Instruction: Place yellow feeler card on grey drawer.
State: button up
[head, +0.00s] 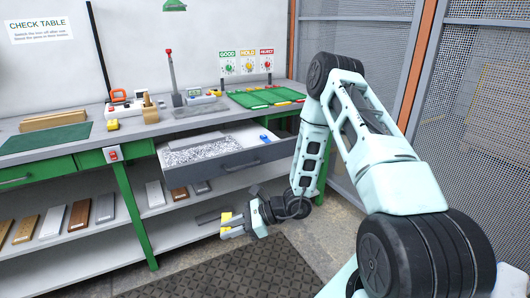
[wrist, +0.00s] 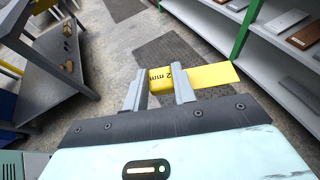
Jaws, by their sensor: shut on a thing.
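My gripper (wrist: 160,92) is shut on the yellow feeler card (wrist: 210,76), which is marked "2 mm" and sticks out to the right of the fingers in the wrist view. In the head view the card (head: 226,218) shows at the tip of my gripper (head: 232,227), low in front of the bench's lower shelf. The grey drawer (head: 262,157) is pulled open under the bench top, above and beyond my gripper. It holds a grey speckled sheet and a small blue item at its right end. The card is apart from the drawer.
The bench top (head: 75,150) carries a green mat, a lever stand, small blocks and a green tray (head: 262,97). Several boards lie on the lower shelf (head: 100,236). A dark floor mat (head: 235,275) lies below. A mesh fence (head: 460,90) stands at right.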

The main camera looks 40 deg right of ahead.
aim_at(256, 134)
jog(key=i+z, duration=0.15)
jog(key=z, duration=0.25)
jog(key=i+z, duration=0.15)
jog(key=z, duration=0.2)
jog(key=i+z, duration=0.15)
jog(key=z, duration=0.25)
jog(key=i+j+z, duration=0.1)
jog(key=z, duration=0.3)
jog(key=i+j+z, duration=0.1)
jog(key=i+j, duration=0.15)
jog(key=i+j+z, duration=0.1)
jog(key=i+j, duration=0.15)
jog(key=j, duration=0.25)
jog(key=i+j+z, duration=0.1)
jog(key=i+j, duration=0.15)
jog(key=j, duration=0.15)
jog(key=i+j+z, duration=0.1)
jog(key=j, duration=0.3)
jog(key=i, duration=0.1)
